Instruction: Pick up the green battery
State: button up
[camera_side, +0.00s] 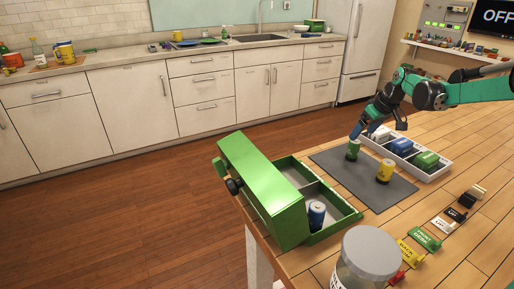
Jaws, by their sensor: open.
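The green battery (352,151), a small cylinder with a light top, stands upright on the dark grey mat (367,191), near its back edge. My gripper (362,132) is open and points down just above and slightly right of the green battery in the picture. I cannot tell whether the fingertips reach around its top. A yellow battery (384,171) stands upright on the same mat, to the right and nearer the camera.
A green box (265,187) with a raised lid holds a blue battery (317,215). A white tray (437,172) with blue and green items lies behind the mat. A grey-lidded jar (370,253) stands in front. Coloured labelled clips (426,240) line the right. The mat's front is clear.

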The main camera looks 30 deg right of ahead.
aim_at(356, 141)
jog(key=shift+x, duration=2.85)
grip_shut()
